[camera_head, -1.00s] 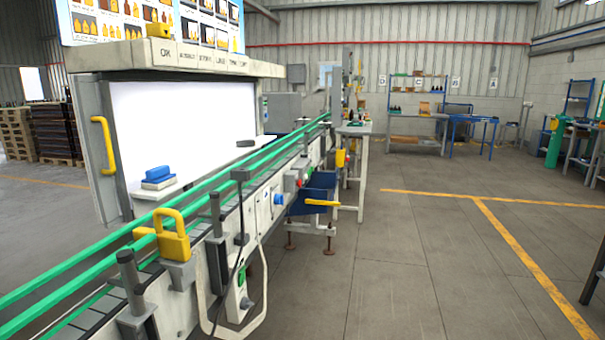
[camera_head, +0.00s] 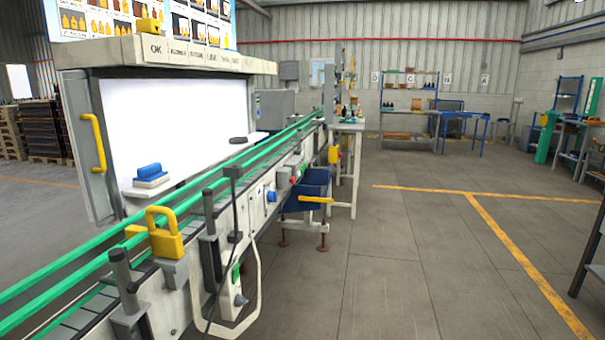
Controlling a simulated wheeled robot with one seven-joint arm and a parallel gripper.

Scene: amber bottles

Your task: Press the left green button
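A small green patch (camera_head: 236,272), likely a green button, shows on the near side of the white conveyor (camera_head: 212,275), low down and partly behind a pale looped handle and a dark cable. Farther along the conveyor side, small red (camera_head: 294,180) and blue (camera_head: 272,196) controls show. A second green button beside them is too small to make out surely. My gripper is not in view, and nothing of mine touches the conveyor.
A yellow padlock-shaped part (camera_head: 165,238) and dark posts stand on the conveyor's near edge. A blue bin (camera_head: 308,190) with a yellow handle juts out farther along. Open grey floor (camera_head: 395,270) with yellow lines lies to the right. Worktables (camera_head: 408,140) stand at the back.

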